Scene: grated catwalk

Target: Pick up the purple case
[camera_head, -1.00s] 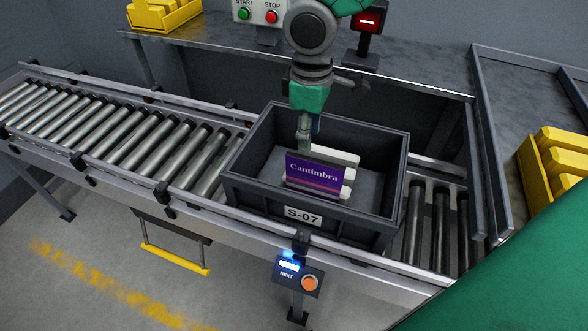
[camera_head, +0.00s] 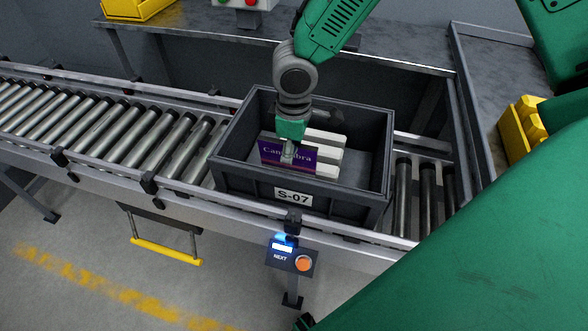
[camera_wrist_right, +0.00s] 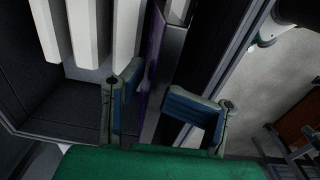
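The purple case (camera_head: 271,153), lettered "Cantimbra", stands on edge in the dark grey bin (camera_head: 233,172) labelled S-07, in front of pale bars. My right gripper (camera_head: 288,152) reaches down over it, and one finger covers part of the lettering. In the right wrist view the gripper (camera_wrist_right: 158,103) has its blue-padded fingers apart, one on each side of the case (camera_wrist_right: 151,62), whose narrow edge runs between them. A gap shows beside the case, so no firm grip is visible. My left gripper is out of view.
Several white bars (camera_head: 326,140) lie close behind the case. The bin walls surround the gripper. The bin rests on a roller conveyor (camera_head: 100,113) with side rails. A post with an orange button (camera_head: 303,263) stands in front. A yellow bin (camera_head: 520,130) is at the right.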

